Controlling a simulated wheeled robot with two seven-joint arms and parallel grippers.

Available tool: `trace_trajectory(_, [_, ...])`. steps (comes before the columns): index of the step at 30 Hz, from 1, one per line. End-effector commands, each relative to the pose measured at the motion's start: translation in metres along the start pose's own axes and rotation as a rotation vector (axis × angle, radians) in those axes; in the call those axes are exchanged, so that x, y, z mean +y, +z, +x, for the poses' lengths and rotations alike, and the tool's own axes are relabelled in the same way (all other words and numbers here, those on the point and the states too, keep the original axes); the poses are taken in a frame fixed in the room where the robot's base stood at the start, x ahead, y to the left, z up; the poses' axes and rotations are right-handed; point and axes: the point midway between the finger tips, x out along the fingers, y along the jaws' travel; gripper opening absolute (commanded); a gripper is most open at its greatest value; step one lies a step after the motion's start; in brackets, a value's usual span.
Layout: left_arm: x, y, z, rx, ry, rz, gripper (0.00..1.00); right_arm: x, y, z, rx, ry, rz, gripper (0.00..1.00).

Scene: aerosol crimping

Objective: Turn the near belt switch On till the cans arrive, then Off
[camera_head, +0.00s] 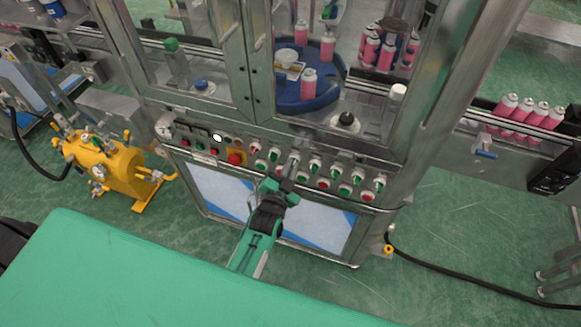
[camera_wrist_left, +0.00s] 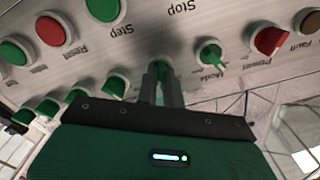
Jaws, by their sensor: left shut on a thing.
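My left gripper (camera_head: 291,163) reaches up to the control panel (camera_head: 225,150) on the front of the machine. In the left wrist view its two fingers (camera_wrist_left: 163,85) are shut on a panel switch, between several green knobs and the green Mode knob (camera_wrist_left: 209,53). The fingers hide most of that switch, so its position and label cannot be read. Pink cans (camera_head: 526,111) stand in a row on the conveyor at the right. Another pink can (camera_head: 308,84) stands on the blue turntable (camera_head: 292,103) inside the machine. My right gripper is out of view.
A yellow pump unit (camera_head: 110,165) stands on the floor at the left. A green surface (camera_head: 130,270) fills the lower left. A black cable crosses the floor at the right.

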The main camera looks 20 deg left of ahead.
Motion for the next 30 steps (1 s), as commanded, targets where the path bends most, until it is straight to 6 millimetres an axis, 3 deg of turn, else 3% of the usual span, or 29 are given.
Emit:
trace_trajectory(11, [0.000,0.000,0.000,-0.001,0.000,-0.142,0.00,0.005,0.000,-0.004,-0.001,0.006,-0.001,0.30])
trace_trajectory(30, [0.000,0.001,0.000,-0.002,0.001,-0.723,0.00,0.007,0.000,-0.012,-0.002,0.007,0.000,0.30])
